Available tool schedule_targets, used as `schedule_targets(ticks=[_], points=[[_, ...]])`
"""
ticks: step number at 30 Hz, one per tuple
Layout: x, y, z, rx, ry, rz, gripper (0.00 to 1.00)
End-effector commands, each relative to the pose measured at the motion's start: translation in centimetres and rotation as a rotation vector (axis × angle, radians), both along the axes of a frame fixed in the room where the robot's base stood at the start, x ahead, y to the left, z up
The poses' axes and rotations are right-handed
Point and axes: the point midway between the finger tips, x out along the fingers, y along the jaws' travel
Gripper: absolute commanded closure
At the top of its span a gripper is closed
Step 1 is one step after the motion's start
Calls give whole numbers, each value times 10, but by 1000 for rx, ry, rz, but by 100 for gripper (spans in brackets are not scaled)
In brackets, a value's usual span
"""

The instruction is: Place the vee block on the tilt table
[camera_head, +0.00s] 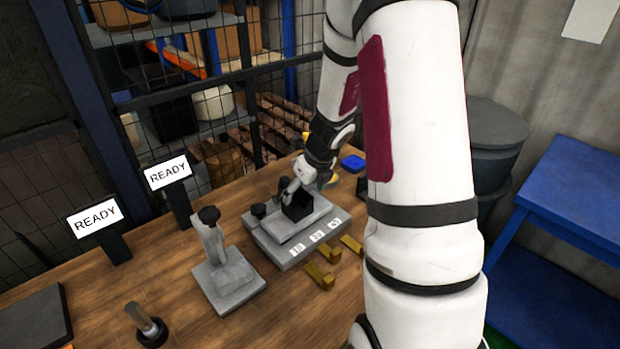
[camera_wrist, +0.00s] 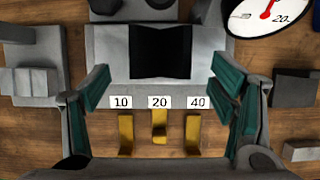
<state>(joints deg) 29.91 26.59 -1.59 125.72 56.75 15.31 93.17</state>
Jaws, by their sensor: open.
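The tilt table (camera_head: 270,240) is a grey stepped fixture on the wooden bench, and its top also shows in the wrist view (camera_wrist: 106,50). A black block (camera_head: 298,207), which looks like the vee block, sits on its upper plate. In the wrist view the block (camera_wrist: 160,52) shows a dark top, with grey plate on both sides. My gripper (camera_wrist: 160,78) is open, its teal-padded fingers wide apart on either side of the labelled front edge. The block lies between and beyond the fingertips, and nothing is held. Whether the block is fully seated cannot be told.
Several brass pieces (camera_wrist: 159,127) lie before the labels 10, 20 and 40. A grey stand with a black knob (camera_head: 225,275) is to the left. A round dial (camera_wrist: 265,14) is at the upper right. READY signs (camera_head: 168,173) stand behind. Bare bench lies at front.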

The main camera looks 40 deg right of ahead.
Motion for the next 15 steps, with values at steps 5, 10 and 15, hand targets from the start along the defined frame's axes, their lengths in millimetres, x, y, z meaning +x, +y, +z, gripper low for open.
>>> schedule_targets(ticks=[5,10,15], points=[[-12,0,31,-2,-2,2,22],[-18,0,44,-1,-1,3,22],[-17,22,71,-47,-27,176,22]])
